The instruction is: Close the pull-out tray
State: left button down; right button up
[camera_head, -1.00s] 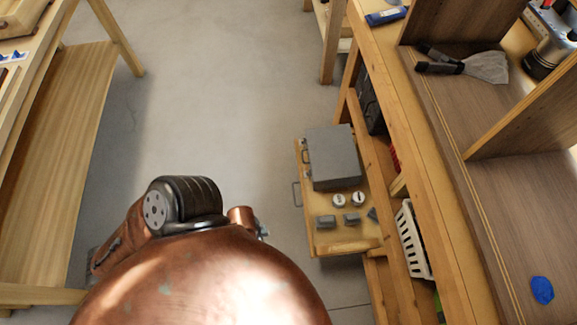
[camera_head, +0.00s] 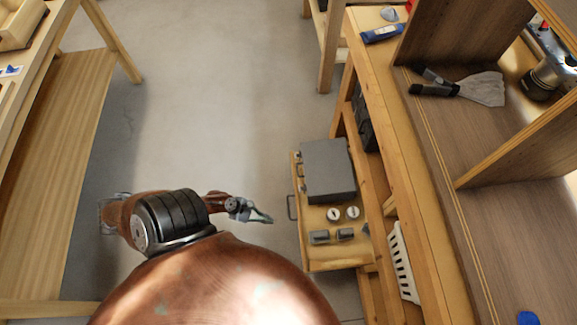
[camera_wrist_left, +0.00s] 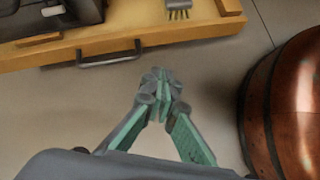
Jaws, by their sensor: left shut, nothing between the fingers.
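The pull-out tray (camera_head: 318,260) stands out from the bench on the right, over the floor. It bears a grey box, two small round white-topped items and several small grey pieces. Its metal handle (camera_head: 292,207) is on its left front edge; in the left wrist view the handle (camera_wrist_left: 110,57) is at the upper left. My left gripper (camera_head: 268,218) is shut and empty, left of the tray and apart from it. In the left wrist view its closed fingertips (camera_wrist_left: 160,82) are just below and right of the handle. My right gripper is not in view.
The grey box (camera_head: 327,170) sits on the tray's back part. A white basket (camera_head: 402,262) is on the bench's lower shelf. A wooden table (camera_head: 60,150) stands at the left.

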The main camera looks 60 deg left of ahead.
pick_arm(q)
jog(key=w+a+n+t+y, duration=0.1)
jog(key=w+a+n, duration=0.1)
jog(key=a+n, duration=0.4)
jog(key=w+a+r+b+x, duration=0.1)
jog(key=w+b+x, duration=0.1)
jog(key=x, duration=1)
jog(key=shift+w+m+y, duration=0.3)
jog(key=shift+w+m, duration=0.05)
jog(key=shift+m, duration=0.05)
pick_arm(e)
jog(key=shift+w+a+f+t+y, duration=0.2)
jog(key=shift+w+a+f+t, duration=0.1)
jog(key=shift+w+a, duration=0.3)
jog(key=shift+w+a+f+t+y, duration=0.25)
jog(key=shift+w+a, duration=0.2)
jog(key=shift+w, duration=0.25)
pick_arm(q)
jog(key=shift+d+r, duration=0.15)
